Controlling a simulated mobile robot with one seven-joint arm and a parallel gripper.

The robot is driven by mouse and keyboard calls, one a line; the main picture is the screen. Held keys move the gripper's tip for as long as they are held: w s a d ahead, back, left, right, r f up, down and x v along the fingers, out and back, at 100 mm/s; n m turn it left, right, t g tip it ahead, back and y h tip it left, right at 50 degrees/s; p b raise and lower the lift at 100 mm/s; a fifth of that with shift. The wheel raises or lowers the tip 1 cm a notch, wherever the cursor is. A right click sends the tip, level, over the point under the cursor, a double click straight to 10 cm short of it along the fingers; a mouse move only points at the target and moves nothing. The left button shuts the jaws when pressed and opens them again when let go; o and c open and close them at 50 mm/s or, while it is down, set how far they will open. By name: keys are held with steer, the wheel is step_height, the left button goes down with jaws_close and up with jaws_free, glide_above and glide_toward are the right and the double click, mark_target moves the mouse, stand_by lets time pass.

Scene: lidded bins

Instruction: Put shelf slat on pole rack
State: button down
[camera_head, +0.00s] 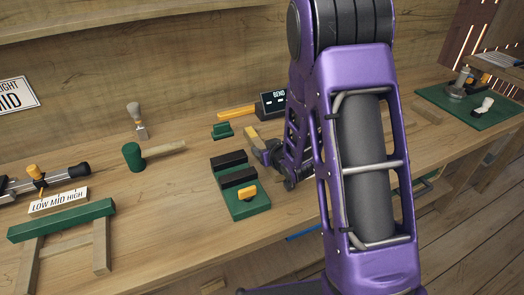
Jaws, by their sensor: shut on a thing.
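My gripper (269,150) is small in the camera_head view, above the bench behind a green block, and partly covered by my purple arm. A short tan piece (252,136) sticks out at its fingertips, and the gripper is shut on it. I cannot tell for sure whether this is the shelf slat. At the left, a silver pole (60,180) with a yellow collar lies behind a "LOW MID HIGH" label (59,202). I cannot tell whether it belongs to the pole rack. A green bar on wooden legs (62,221) stands in front of it.
A green block (246,208) with dark bars and a yellow knob sits near my gripper. A green-headed mallet (132,156), a brush (137,121) and a dark "BEND" sign (273,103) are on the bench. A green mat (465,108) holds items at right. My arm covers the bench's middle.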

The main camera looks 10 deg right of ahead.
steer(key=shift+f, duration=0.15)
steer(key=c, duration=0.5)
jaws_free()
